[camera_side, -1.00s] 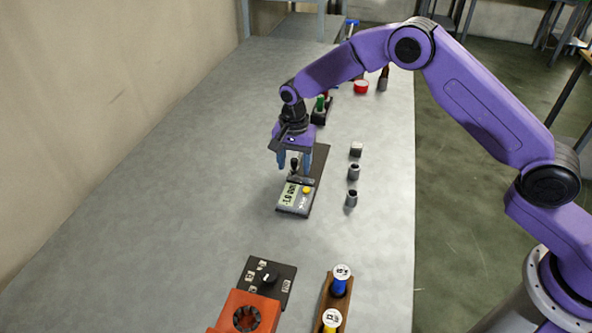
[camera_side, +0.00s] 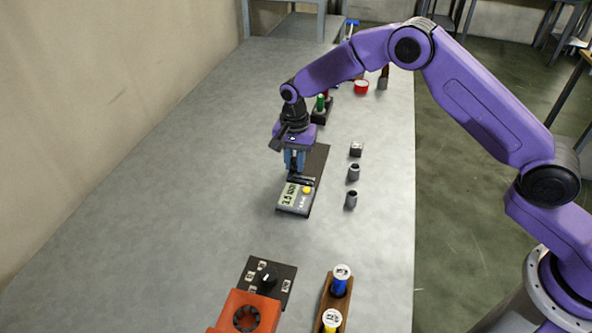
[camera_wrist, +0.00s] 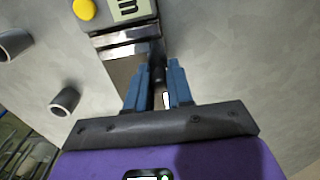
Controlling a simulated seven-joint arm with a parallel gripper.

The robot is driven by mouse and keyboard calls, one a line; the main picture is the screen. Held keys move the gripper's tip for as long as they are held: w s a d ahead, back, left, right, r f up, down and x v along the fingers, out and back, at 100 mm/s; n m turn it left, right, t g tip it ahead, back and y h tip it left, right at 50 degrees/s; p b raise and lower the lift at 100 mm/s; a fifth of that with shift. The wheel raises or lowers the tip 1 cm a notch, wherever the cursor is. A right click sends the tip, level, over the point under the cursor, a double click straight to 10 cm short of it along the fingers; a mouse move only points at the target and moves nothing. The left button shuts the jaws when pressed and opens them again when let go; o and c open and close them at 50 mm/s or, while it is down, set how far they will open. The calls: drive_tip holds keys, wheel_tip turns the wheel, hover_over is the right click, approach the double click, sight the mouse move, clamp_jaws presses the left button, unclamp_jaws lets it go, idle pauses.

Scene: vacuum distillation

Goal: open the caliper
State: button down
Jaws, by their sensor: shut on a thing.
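The caliper (camera_side: 293,198) lies on a dark base plate (camera_side: 314,160) on the bench, with a lit digit display and a yellow button. In the wrist view its metal part (camera_wrist: 125,57), part of the display (camera_wrist: 130,8) and the yellow button (camera_wrist: 84,9) show at the top. My gripper (camera_side: 294,170) is down at the caliper's far end. In the wrist view my gripper (camera_wrist: 163,68) has its blue fingers on both sides of a dark upright knob (camera_wrist: 157,72), shut on it. The fingers hide part of the knob and the slide.
The bench left of the caliper is clear.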

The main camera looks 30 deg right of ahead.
drive_tip(key=shift+w+d, duration=1.85)
idle(0.6)
drive_tip(key=c, duration=1)
unclamp_jaws()
wheel_tip(320, 180, up, 7)
idle(0.4)
idle(0.3)
